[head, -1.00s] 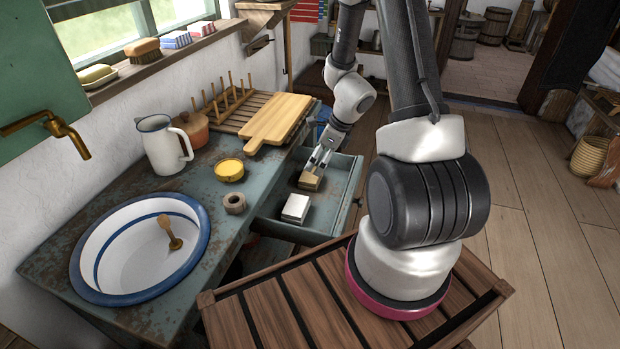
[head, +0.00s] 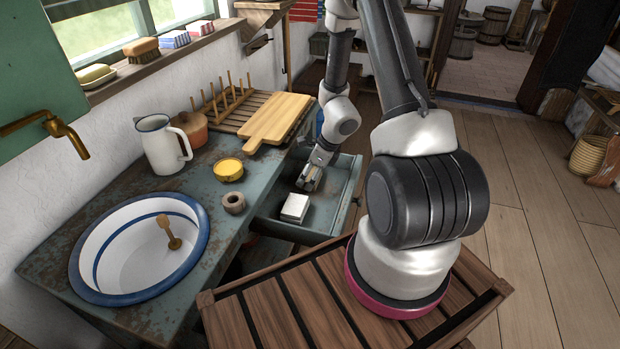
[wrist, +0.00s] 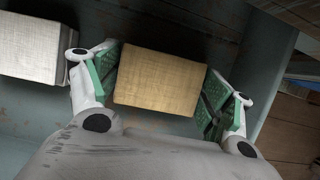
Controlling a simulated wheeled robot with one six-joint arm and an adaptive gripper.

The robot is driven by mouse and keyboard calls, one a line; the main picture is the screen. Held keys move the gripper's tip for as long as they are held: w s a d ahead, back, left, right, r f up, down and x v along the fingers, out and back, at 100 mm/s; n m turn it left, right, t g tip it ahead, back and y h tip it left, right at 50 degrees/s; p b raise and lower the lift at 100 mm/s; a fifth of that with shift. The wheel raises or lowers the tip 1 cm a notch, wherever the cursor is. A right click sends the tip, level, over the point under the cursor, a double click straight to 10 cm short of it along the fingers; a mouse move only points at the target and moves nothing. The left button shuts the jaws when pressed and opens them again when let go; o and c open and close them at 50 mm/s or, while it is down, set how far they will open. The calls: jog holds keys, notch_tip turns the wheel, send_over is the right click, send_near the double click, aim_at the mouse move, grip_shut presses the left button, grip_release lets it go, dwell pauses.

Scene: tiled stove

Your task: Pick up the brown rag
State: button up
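The brown rag (wrist: 158,80) is a tan, woven, folded block lying in the open drawer (head: 335,205). In the wrist view it sits between the two green-padded fingers of my gripper (head: 309,182), one on each side. The fingers are spread to about the rag's width, with little or no gap at its edges; I see no clear squeeze on it. In the head view the gripper is down inside the drawer and hides most of the rag.
A whitish folded cloth (head: 294,208) lies in the drawer to the left of the rag; it also shows in the wrist view (wrist: 30,45). The drawer walls stand around both. The counter above holds a yellow bowl (head: 229,169), a cutting board (head: 275,120) and a jug (head: 160,145).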

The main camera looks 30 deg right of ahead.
jog(key=shift+c, duration=0.4)
notch_tip(320, 180, up, 10)
jog(key=o, duration=0.5)
jog(key=c, duration=0.4)
